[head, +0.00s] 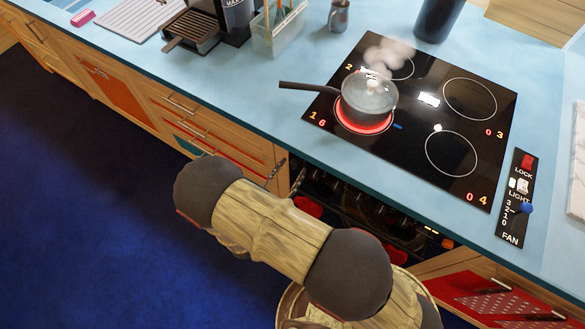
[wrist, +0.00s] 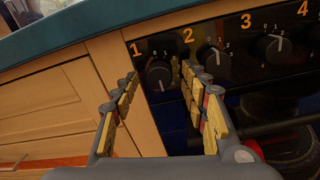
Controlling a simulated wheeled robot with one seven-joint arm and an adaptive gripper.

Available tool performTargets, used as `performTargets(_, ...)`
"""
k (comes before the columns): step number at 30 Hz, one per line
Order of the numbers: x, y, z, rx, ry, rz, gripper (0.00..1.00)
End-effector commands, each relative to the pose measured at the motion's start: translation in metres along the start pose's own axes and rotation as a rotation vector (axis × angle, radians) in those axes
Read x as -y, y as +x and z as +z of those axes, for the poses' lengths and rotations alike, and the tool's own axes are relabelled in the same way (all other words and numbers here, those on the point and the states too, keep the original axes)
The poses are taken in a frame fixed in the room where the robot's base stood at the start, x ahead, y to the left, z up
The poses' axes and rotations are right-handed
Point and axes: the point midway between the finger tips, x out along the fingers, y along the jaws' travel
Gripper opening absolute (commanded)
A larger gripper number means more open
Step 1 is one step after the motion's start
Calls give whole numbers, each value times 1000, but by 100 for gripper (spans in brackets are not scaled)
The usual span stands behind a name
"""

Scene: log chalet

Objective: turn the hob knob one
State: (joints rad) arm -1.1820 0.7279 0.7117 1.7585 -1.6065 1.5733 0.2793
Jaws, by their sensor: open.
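Knob one (wrist: 159,75) is a black round knob on the dark oven panel, under the orange figure 1, in the wrist view. My gripper (wrist: 157,88) is open, with one yellow-padded finger on each side of this knob in the picture. I cannot tell whether either finger touches it. In the head view my gripper (head: 286,172) is at the oven front, below the counter edge, and the knob is not clearly visible. The hob (head: 428,135) has a glowing red front-left zone marked 1 and 6. A steaming lidded pan (head: 368,100) stands on that zone.
Knob two (wrist: 213,58) is just right of my right finger, and knob three (wrist: 277,45) is farther right. A wooden cupboard front (wrist: 55,105) is left of the panel. The pan handle (head: 305,87) points left. A fan control strip (head: 516,198) lies right of the hob.

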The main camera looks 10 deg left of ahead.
Motion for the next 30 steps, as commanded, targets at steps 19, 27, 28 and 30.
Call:
performTargets(19,0,14,0,0,0,-1,35)
performTargets(27,0,14,0,0,0,-1,20)
performTargets(28,0,14,0,0,0,-1,18)
performTargets(30,0,14,0,0,0,-1,14)
